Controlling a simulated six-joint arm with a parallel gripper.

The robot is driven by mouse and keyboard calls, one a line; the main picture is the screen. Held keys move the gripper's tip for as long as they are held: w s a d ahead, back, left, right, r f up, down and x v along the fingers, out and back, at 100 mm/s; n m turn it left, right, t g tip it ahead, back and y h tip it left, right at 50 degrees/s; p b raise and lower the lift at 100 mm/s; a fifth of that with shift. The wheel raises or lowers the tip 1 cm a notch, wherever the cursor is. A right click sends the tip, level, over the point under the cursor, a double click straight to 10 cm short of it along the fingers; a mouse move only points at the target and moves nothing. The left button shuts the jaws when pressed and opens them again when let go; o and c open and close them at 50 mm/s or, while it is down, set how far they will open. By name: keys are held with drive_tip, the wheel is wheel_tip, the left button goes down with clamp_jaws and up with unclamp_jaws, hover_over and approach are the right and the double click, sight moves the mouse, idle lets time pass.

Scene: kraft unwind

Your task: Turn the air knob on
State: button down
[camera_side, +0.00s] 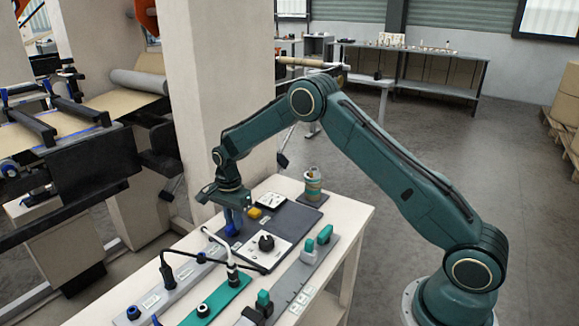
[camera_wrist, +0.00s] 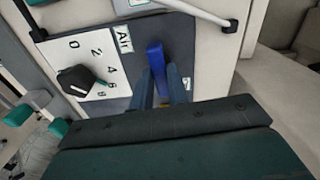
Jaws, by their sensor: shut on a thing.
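In the side view, my gripper (camera_side: 234,218) points down at the panel's far left part, and the blue handle there is hard to tell from the fingers. A black dial knob (camera_wrist: 75,80) on a white plate marked with numbers sits to the left of the handle; it also shows in the side view (camera_side: 266,242).
A yellow block (camera_side: 254,213) sits close to my gripper. Green-topped switches (camera_side: 324,234), a cable (camera_side: 213,238) and a grey strip (camera_side: 172,290) lie nearer the front. A small round container (camera_side: 312,184) stands at the back of the white bench (camera_side: 350,222). A pillar stands behind.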

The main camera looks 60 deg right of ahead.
drive_tip(key=n, duration=0.3)
drive_tip(key=shift+n, duration=0.4)
drive_tip(key=n, duration=0.4)
drive_tip(key=shift+n, duration=0.3)
drive_tip(key=n, duration=0.4)
drive_tip(key=shift+r, duration=0.1)
drive_tip(key=shift+n, duration=1.9)
drive_tip(key=c, duration=1.4)
unclamp_jaws()
drive_tip(key=shift+o, duration=0.2)
